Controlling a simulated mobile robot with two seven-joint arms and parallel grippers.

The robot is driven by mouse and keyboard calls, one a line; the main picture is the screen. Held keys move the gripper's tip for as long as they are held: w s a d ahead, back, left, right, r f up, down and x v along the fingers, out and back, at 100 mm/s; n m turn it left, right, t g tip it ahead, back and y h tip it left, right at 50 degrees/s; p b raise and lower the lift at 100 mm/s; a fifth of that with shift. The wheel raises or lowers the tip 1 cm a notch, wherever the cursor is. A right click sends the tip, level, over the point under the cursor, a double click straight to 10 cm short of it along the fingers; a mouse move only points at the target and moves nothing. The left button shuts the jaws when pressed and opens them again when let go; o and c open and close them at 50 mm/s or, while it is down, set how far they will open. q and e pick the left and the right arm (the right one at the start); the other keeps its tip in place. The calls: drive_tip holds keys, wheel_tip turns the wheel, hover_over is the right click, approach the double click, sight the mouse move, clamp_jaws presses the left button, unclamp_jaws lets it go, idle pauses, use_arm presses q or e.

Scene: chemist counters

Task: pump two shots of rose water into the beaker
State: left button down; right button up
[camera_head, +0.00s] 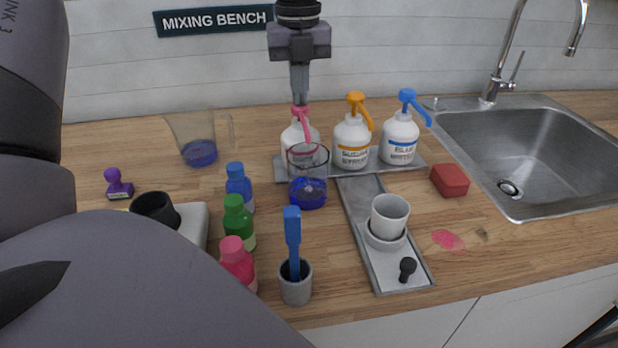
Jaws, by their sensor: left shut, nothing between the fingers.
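The white bottle with the pink pump (302,122) stands at the left end of the grey bottle tray; its label is hidden behind the beaker. The clear beaker (307,183) stands just in front of it, under the pink spout, with dark blue liquid in its lower part. My left gripper (300,97) points straight down, its fingers shut and empty, with the tips at the top of the pink pump head. I cannot tell whether they touch it or how far the pump is pressed. My right gripper is out of view.
Bottles with orange (351,142) and blue (400,138) pumps stand to the right. A jug with blue liquid (199,152) stands behind left. Small blue, green and pink bottles (238,222), a grey cup with a blue tool (295,282) and a mortar (389,216) stand in front.

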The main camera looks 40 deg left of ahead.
use_arm(q)
drive_tip(key=shift+r+p, duration=1.1)
drive_tip(key=shift+r, duration=0.25)
drive_tip(key=shift+f, duration=0.1)
drive_tip(key=shift+f+b, duration=1.1)
drive_tip(key=shift+f, duration=0.3)
drive_tip(key=shift+r, duration=0.15)
drive_tip(key=shift+r+p, duration=1.15)
drive_tip(key=shift+r, duration=0.2)
wheel_tip(320, 180, up, 6)
drive_tip(key=p, duration=0.5)
